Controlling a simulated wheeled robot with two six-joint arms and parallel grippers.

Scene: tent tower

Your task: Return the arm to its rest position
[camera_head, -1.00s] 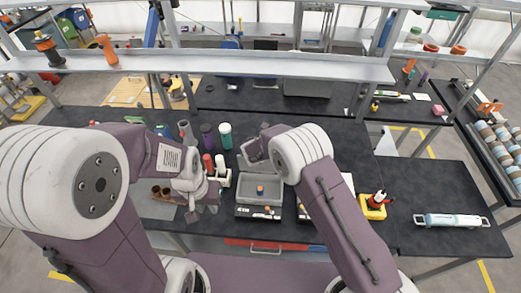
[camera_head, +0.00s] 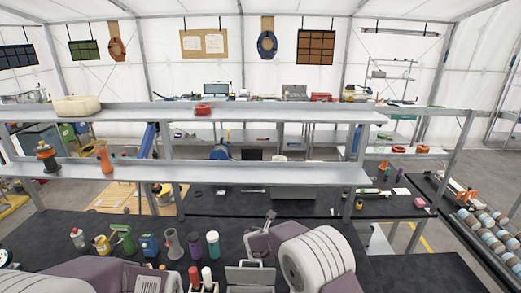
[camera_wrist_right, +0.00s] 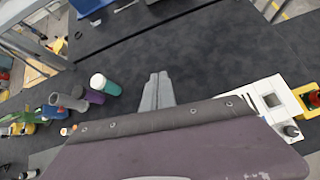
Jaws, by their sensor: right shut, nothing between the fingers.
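My right arm is folded at the bottom centre of the head view. Its gripper (camera_head: 270,216) points away over the black worktable (camera_head: 335,212). In the right wrist view the two grey fingers of this gripper (camera_wrist_right: 157,90) lie together, shut and empty, with dark tabletop beyond them. A purple part of my arm fills the lower part of that view. My left arm enters at the bottom left of the head view, and its gripper is below the picture edge.
A purple bottle (camera_head: 194,246), a green-and-white bottle (camera_head: 213,244), a grey cylinder (camera_head: 172,243) and a blue container (camera_head: 149,246) stand left of my right gripper. A grey bin (camera_head: 250,274) sits by my right arm.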

